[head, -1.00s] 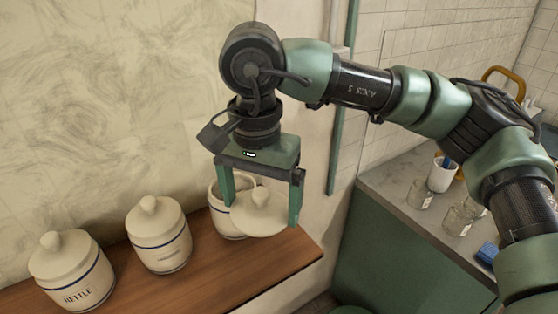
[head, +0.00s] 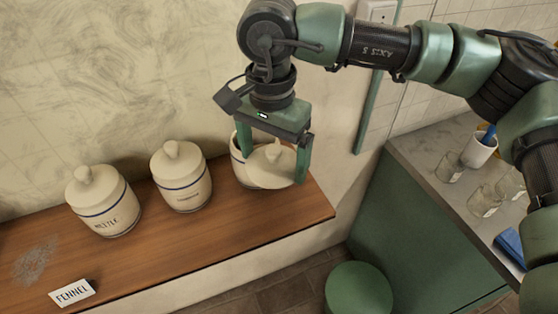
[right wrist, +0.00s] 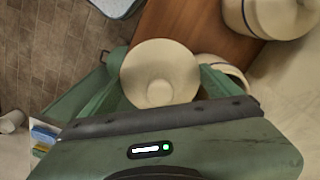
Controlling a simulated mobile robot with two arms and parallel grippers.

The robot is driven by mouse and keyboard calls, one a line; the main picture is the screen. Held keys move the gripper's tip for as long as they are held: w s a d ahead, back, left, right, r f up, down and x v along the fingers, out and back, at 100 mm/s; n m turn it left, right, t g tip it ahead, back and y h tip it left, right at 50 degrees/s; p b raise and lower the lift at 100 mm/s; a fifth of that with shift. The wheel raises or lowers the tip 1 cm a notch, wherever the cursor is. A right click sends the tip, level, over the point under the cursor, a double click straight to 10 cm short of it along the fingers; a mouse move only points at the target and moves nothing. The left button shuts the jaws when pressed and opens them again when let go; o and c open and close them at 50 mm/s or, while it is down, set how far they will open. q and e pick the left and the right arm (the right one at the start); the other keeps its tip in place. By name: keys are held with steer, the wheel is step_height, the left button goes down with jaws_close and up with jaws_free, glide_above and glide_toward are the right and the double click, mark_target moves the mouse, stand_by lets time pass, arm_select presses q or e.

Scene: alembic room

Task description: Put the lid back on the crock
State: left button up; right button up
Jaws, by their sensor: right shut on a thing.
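The open crock (head: 239,166), cream with a blue band, stands near the right end of the wooden shelf. Its cream lid (head: 271,167), with a raised knob, is held between the fingers of my right gripper (head: 272,161). In the head view the lid is tilted and overlaps the crock's right side, hiding much of it. In the right wrist view the lid (right wrist: 160,75) sits between the fingers, with the crock (right wrist: 226,66) partly showing to its right behind a finger. I cannot tell whether lid and crock touch. My left gripper is out of view.
A FENNEL card (head: 73,292) lies at the front left. A green stool (head: 358,290) and a counter with glass jars (head: 484,200) are at right.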

mark_target(259, 137)
steer(key=shift+w+a+r, duration=0.15)
steer(key=shift+w+a, duration=0.1)
steer(key=shift+w, duration=0.2)
steer(key=shift+w+a+p, duration=0.15)
steer(key=shift+w+p, duration=0.2)
steer(key=w, duration=0.2)
steer(key=w+a+p, duration=0.1)
steer(key=shift+w+f, duration=0.2)
steer(key=shift+f, duration=0.05)
steer(key=shift+w+a+f, duration=0.1)
steer(key=shift+w+a, duration=0.15)
steer(key=shift+w, duration=0.6)
steer(key=shift+w+a+f, duration=0.1)
steer(key=shift+w+a, duration=0.2)
steer(key=shift+w, duration=0.5)
steer(key=shift+w+a, duration=0.25)
steer(key=shift+w, duration=0.6)
steer(key=shift+f+b, duration=0.1)
steer(key=shift+b, duration=0.2)
steer(key=shift+f+b, duration=0.5)
steer(key=shift+b, duration=0.1)
steer(key=o, duration=1.1)
